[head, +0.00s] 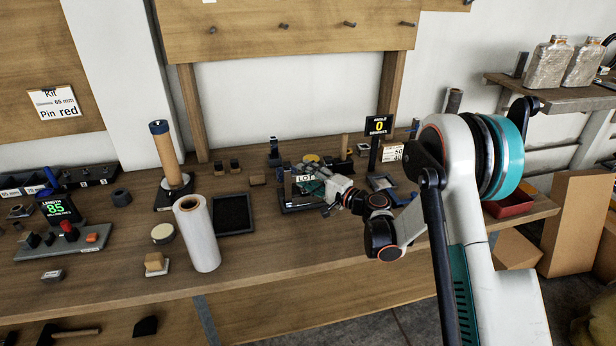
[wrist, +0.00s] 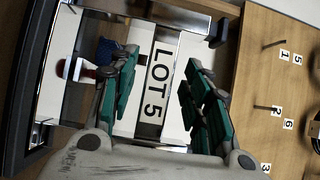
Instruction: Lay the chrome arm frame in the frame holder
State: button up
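My gripper (wrist: 160,60) has its two teal-padded fingers apart, one on each side of a white LOT 5 label (wrist: 158,82). Shiny chrome bars, which look like the chrome arm frame (wrist: 152,130), run beside the label between the fingers; I see no clear finger contact. In the head view my gripper (head: 322,182) is low over the bench, at a dark stand with the LOT label (head: 305,178). My gripper and wrist hide part of the frame there. I cannot tell which fixture is the frame holder.
A white roll (head: 197,235), a black tray (head: 234,215) and a post with a brown roll (head: 167,155) stand left of my gripper. A red bin (head: 508,203) is at the right. The bench front is mostly clear.

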jog(key=v, duration=1.2)
